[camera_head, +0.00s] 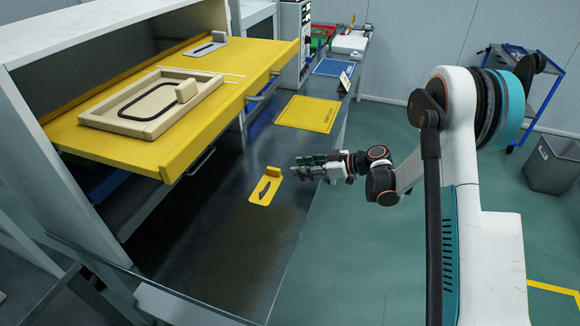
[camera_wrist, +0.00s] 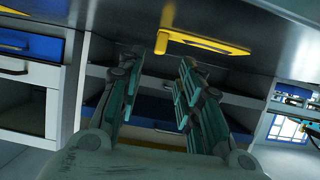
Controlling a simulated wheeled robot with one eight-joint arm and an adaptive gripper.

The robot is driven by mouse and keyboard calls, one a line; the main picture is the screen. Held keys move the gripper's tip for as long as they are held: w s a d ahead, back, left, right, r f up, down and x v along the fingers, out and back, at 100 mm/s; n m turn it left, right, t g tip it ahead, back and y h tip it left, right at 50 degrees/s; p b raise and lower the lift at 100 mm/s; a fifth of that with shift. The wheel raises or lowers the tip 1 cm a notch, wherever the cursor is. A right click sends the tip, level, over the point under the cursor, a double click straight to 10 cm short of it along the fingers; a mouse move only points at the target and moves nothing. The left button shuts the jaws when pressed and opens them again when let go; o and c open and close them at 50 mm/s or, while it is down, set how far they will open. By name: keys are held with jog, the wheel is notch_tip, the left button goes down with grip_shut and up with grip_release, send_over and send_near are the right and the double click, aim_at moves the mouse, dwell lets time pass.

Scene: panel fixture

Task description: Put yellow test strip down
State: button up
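The yellow test strip (camera_head: 262,191) lies on the dark bench top, with a dark arrow-like slot in it and a raised yellow block at its far end. In the wrist view the strip (camera_wrist: 208,43) shows at the top, just beyond the fingertips. My gripper (camera_head: 297,168) is low over the bench, to the right of the strip's block and pointing at it. In the wrist view my gripper (camera_wrist: 162,60) has its two fingers clearly apart with nothing between them. A small gap seems to part the fingertips from the strip.
A yellow drawer shelf (camera_head: 180,150) juts out at left above the bench, bearing a beige frame (camera_head: 100,122) and a grey handled piece (camera_head: 205,48). A yellow mat (camera_head: 309,114) and a blue mat (camera_head: 332,67) lie farther back. The bench around the strip is clear.

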jog(key=p+v, duration=0.1)
jog(key=v, duration=0.4)
jog(key=shift+d, duration=0.1)
jog(key=s+d+r+m+h, duration=0.2)
jog(key=s+r+m+h, duration=0.45)
jog(key=s+r, duration=0.85)
jog(key=s+d+r+m+t+h, duration=0.1)
jog(key=s+d+r+m+h, duration=0.1)
jog(key=s, duration=0.7)
jog(key=s+d+r+m+t+h, duration=0.1)
jog(key=s+d+m+h, duration=0.2)
jog(key=s, duration=0.7)
jog(key=shift+d+r+m+h, duration=0.35)
jog(key=shift+d+r+m, duration=0.05)
jog(key=shift+d+m, duration=0.6)
jog(key=shift+o, duration=0.4)
jog(key=shift+s+d+f, duration=0.15)
jog(key=shift+s+d, duration=0.15)
jog(key=shift+s, duration=0.4)
